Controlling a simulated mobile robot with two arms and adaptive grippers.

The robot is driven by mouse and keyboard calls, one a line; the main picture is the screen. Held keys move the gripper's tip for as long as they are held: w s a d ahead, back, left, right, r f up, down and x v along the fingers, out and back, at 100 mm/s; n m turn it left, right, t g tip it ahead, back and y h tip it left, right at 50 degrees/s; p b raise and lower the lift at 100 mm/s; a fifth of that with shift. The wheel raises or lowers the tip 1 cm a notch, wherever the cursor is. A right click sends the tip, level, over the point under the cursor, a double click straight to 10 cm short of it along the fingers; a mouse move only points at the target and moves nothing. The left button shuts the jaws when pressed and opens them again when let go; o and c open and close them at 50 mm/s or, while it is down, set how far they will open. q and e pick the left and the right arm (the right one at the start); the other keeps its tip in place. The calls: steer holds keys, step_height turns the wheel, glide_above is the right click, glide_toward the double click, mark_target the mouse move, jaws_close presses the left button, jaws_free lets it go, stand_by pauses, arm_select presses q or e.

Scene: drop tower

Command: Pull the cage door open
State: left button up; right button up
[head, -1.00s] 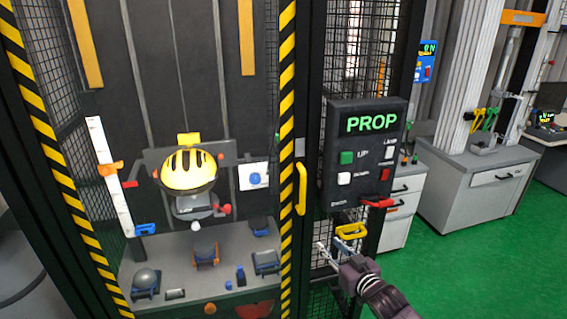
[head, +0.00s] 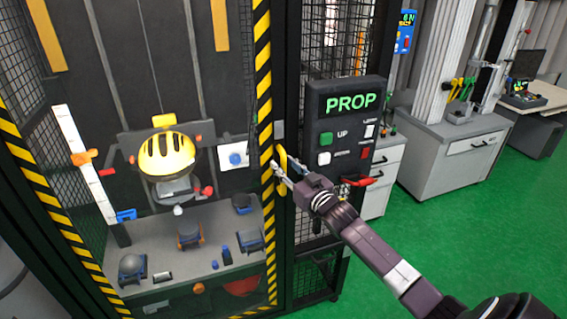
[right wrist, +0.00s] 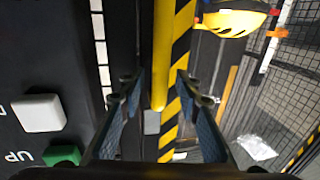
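The cage door (head: 262,110) has a yellow-and-black striped edge and appears closed against its dark post. Its upright yellow handle (head: 282,165) is on the right side, partly hidden by my right gripper (head: 278,175). In the right wrist view the handle (right wrist: 162,50) lies between the two fingers of my right gripper (right wrist: 160,88). The fingers are apart, with a small gap visible on each side of the handle. My left gripper is not in view.
A control box (head: 346,125) reading PROP, with green, white and red buttons, is just right of the handle. Inside the cage are a yellow helmet (head: 166,154) and a shelf of small items. Green floor (head: 460,240) lies open at the right.

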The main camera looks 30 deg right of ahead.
steer(key=shift+w, duration=0.25)
steer(key=shift+c, duration=0.3)
jaws_close()
